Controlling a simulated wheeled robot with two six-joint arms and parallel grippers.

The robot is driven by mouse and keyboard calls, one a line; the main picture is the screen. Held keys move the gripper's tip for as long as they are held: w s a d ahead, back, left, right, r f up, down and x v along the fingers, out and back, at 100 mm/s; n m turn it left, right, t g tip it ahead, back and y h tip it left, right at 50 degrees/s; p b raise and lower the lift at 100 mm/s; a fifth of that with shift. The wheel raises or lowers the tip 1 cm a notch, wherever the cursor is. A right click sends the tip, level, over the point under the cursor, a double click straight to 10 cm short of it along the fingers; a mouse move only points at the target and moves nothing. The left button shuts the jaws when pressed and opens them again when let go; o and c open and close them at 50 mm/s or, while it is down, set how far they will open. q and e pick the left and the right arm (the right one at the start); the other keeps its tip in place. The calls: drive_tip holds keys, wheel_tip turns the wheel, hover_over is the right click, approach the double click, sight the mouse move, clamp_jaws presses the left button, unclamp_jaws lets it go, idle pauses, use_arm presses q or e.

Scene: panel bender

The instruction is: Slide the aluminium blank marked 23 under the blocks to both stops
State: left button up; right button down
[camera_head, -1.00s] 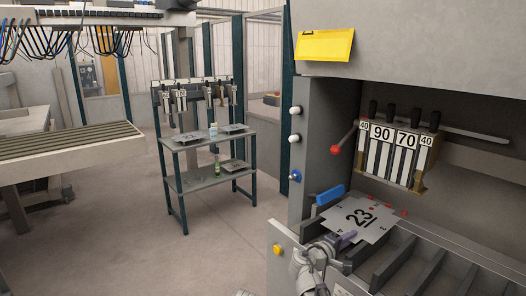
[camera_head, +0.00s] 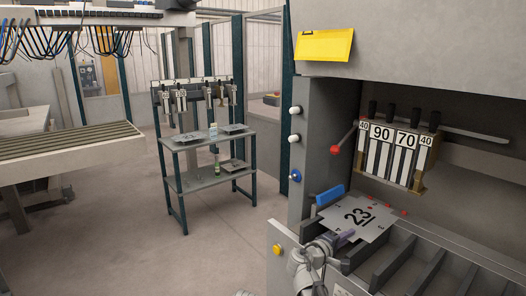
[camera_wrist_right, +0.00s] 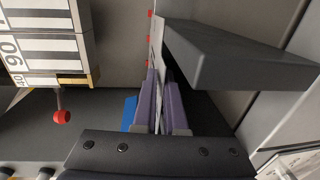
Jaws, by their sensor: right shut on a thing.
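The aluminium blank marked 23 (camera_head: 362,217) lies flat on the machine's bed, in front of and below the hanging blocks (camera_head: 392,153) labelled 40, 90, 70 and 40. My right gripper (camera_head: 343,237) is shut on the blank's near edge. In the right wrist view the purple fingers (camera_wrist_right: 160,101) pinch the thin blank (camera_wrist_right: 155,48) edge-on. Red stops (camera_head: 371,208) show near the blank's far side; whether it touches them I cannot tell. A blue piece (camera_head: 330,195) sits at the blank's left. My left gripper is not in view.
Dark support bars (camera_head: 395,262) run along the bed to the right of my gripper. A red-knobbed lever (camera_head: 336,150) is left of the blocks. A tool rack table (camera_head: 208,141) stands far back, with open floor before it.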

drive_tip(key=shift+w+a+f, duration=0.1)
drive_tip(key=shift+w+a, duration=0.1)
drive_tip(key=shift+w, duration=0.05)
drive_tip(key=c, duration=0.9)
unclamp_jaws()
